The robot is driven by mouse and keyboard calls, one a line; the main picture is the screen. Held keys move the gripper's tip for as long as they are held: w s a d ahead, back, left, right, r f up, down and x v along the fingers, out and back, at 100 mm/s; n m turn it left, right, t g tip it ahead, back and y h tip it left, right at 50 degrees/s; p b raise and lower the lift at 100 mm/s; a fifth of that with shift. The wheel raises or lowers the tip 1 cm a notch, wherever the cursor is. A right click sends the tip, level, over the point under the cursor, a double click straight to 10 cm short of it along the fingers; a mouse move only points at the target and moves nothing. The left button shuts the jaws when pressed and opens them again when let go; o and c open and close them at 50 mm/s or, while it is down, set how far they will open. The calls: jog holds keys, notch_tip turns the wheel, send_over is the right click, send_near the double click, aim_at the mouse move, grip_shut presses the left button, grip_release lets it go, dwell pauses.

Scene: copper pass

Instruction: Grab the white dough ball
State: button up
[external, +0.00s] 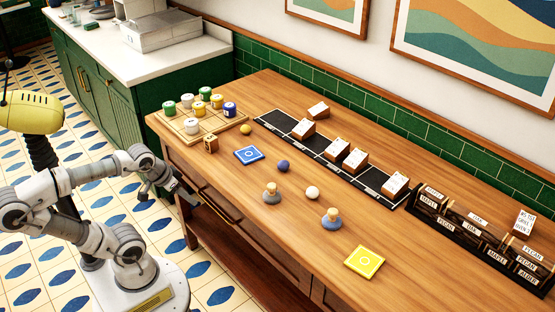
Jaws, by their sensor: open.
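The white dough ball (312,193) rests on the wooden counter (300,255), between two small grey-blue stoppered bottles. My gripper (190,194) is at the counter's front left edge, well to the left of the ball and apart from it. It is open, and nothing shows between its fingers. A dark blue ball (283,166) and a yellow ball (245,129) lie further back and to the left of the white one.
The stoppered bottles (271,194) and (332,219) stand close to the white ball. A blue tile (249,155), yellow tile (364,262), wooden die (210,144) and board of jars (200,122) are on the counter. A black strip (330,157) holds several blocks; racks (455,225) stand right.

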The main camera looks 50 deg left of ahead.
dwell(0.3)
jog(key=o, duration=0.5)
